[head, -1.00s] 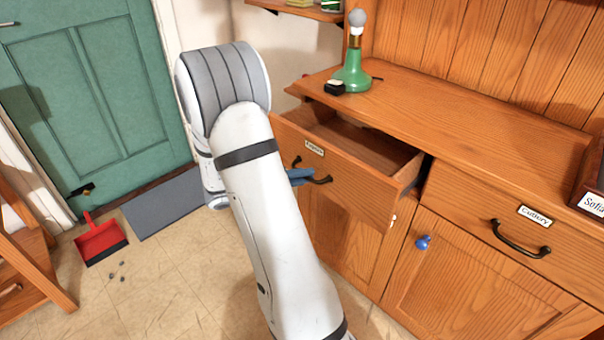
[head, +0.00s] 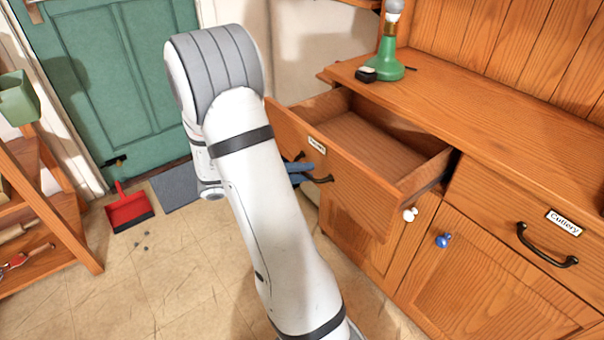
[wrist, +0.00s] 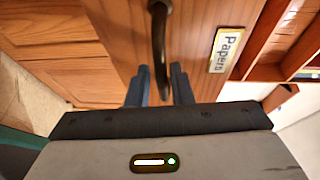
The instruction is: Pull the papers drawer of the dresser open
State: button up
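The papers drawer (head: 345,180), a wooden drawer with a "Papers" label, stands well open from the dresser (head: 455,105), its inside showing empty. Its dark curved handle (head: 318,179) is on the front. My gripper (head: 301,174) is at this handle; my arm hides part of it in the head view. In the wrist view, the blue fingers of my gripper (wrist: 160,82) stand on either side of the handle (wrist: 159,45), close around it. The "Papers" label (wrist: 226,50) is right of them.
The closed cutlery drawer (head: 520,220) is to the right. Below are cupboard doors with a white knob (head: 410,214) and a blue knob (head: 443,240). A green lamp (head: 388,65) stands on top. A red dustpan (head: 128,210) and a shelf (head: 45,200) are at left.

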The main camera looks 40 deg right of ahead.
jog(key=shift+o, duration=1)
jog(key=shift+s+r, duration=0.1)
jog(key=shift+s, duration=0.05)
jog(key=p+v, duration=0.1)
jog(key=v, duration=0.6)
jog(key=shift+w+a, duration=0.25)
